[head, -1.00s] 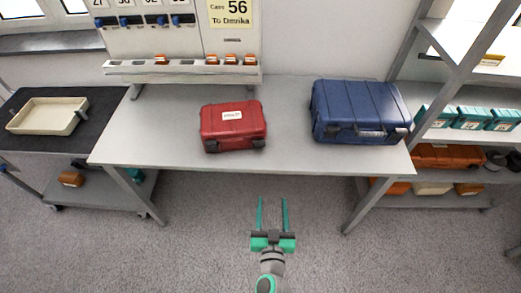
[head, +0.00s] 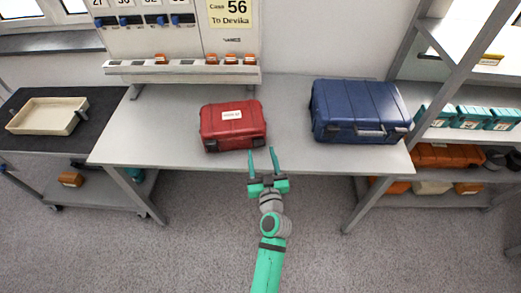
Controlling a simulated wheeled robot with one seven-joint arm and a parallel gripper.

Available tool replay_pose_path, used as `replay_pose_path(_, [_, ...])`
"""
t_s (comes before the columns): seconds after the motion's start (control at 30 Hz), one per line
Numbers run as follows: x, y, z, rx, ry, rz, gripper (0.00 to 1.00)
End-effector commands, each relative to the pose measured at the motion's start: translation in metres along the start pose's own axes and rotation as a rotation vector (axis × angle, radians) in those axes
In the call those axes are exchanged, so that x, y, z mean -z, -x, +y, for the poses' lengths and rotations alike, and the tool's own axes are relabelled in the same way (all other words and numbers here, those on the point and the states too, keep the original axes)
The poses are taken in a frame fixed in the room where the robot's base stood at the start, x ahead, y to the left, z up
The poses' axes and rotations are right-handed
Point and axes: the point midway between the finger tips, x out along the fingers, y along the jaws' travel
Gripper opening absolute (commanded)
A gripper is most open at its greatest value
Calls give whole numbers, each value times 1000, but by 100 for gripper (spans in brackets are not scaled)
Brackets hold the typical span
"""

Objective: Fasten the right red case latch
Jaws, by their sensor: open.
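A closed red case (head: 233,122) with a white label on its lid lies on the grey table. Its right latch (head: 258,142) is a dark piece at the front right; its left latch (head: 211,147) is at the front left. Whether either latch is fastened is too small to tell. My gripper (head: 261,151) is open and empty, with two green fingers pointing at the front right of the red case, near the right latch. I cannot tell whether a fingertip touches the case.
A blue case (head: 359,110) stands at the right of the table (head: 290,154). The table is clear between the cases and at the left. A beige tray (head: 47,115) sits on a black-topped cart at left. A shelf rack (head: 446,133) stands at right.

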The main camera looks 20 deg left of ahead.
Motion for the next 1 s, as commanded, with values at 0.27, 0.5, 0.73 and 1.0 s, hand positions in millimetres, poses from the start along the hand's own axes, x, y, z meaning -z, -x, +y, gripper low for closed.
replay_pose_path(0.27, [0,-26,-1,1,1,0,52])
replay_pose_path(0.5, [-1,-29,-1,1,0,-1,52])
replay_pose_path(0.73, [0,-27,4,-7,0,-1,21])
replay_pose_path(1.0, [0,-28,3,-5,1,-3,11])
